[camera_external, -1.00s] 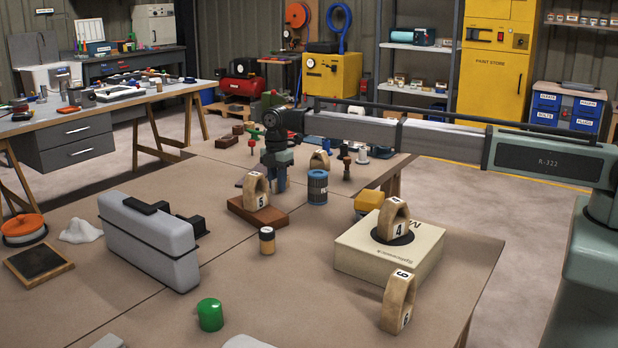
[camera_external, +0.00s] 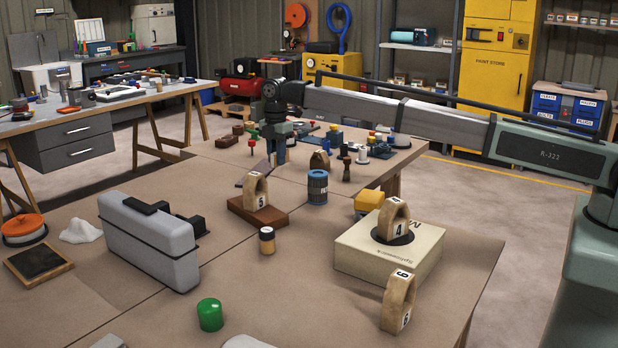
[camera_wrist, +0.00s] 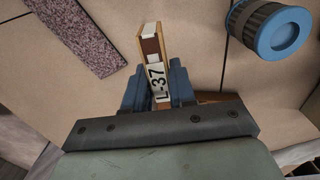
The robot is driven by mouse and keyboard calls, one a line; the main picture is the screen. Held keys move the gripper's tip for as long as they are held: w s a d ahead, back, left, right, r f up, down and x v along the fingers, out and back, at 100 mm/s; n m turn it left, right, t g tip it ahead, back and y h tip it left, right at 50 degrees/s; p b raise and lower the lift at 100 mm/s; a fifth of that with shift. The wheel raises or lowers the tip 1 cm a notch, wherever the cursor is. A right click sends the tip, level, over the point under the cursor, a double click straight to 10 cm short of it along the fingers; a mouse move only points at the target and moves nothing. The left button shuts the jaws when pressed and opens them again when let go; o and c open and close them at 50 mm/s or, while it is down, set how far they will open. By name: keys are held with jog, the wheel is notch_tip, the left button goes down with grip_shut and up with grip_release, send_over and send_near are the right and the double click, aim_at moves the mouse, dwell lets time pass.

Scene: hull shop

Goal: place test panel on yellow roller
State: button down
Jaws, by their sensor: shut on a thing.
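My gripper (camera_external: 277,158) is over the table behind the numbered arch 5. In the wrist view its blue fingers (camera_wrist: 156,88) are shut on a narrow upright piece (camera_wrist: 153,60) with brown and white bands and an "L-37" label, which I take to be the test panel. Its lower end is hidden, and I cannot tell how high it is held. A yellow object (camera_external: 369,201), possibly the yellow roller, lies behind the cream box, partly hidden by it. It is right of my gripper and apart from it.
A blue-topped dark jar (camera_external: 317,188) stands right of my gripper; it also shows in the wrist view (camera_wrist: 272,30). A speckled slab (camera_wrist: 82,36) lies at upper left there. Arch 5 (camera_external: 256,190) stands on a brown block. The cream box (camera_external: 400,258) carries arch 4.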

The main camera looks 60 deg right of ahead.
jog(key=s+a+r, duration=0.3)
jog(key=a+r, duration=0.2)
notch_tip(320, 180, up, 4)
send_over(367, 197)
jog(key=shift+d+f, duration=0.1)
jog(key=shift+f, duration=4.9)
jog(key=c, duration=0.9)
grip_release()
jog(key=shift+f, duration=0.1)
